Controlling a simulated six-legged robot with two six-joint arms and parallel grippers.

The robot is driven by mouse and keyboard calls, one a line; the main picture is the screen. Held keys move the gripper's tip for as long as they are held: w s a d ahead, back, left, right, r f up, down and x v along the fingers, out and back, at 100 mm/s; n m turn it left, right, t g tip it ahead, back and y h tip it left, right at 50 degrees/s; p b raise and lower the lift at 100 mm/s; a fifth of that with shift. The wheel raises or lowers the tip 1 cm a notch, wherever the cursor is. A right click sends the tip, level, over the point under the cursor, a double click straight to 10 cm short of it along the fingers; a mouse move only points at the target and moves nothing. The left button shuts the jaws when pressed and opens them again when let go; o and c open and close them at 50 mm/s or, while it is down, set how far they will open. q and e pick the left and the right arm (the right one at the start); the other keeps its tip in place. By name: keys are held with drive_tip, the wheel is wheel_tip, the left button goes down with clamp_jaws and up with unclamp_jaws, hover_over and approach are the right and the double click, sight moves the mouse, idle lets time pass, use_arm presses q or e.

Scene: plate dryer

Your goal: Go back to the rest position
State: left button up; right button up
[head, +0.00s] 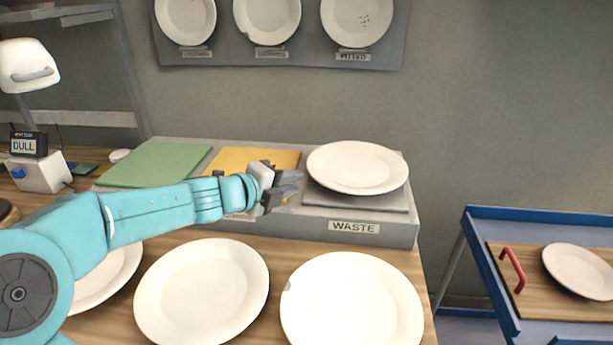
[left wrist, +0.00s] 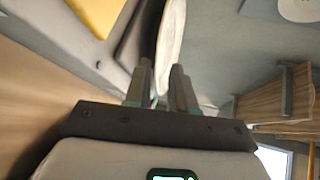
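My left gripper (head: 292,187) reaches in from the left, just left of a white plate (head: 357,167). My right gripper is in no view.
Green (head: 157,165) and yellow (head: 253,160) pads lie left of the WASTE pad. White plates (head: 203,292) (head: 351,303) lie on the wooden table in front, one with a chipped rim. A blue cart (head: 484,262) with a tray and plate (head: 580,270) stands right.

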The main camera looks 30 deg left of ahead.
use_arm(q)
drive_tip(key=shift+v, duration=1.2)
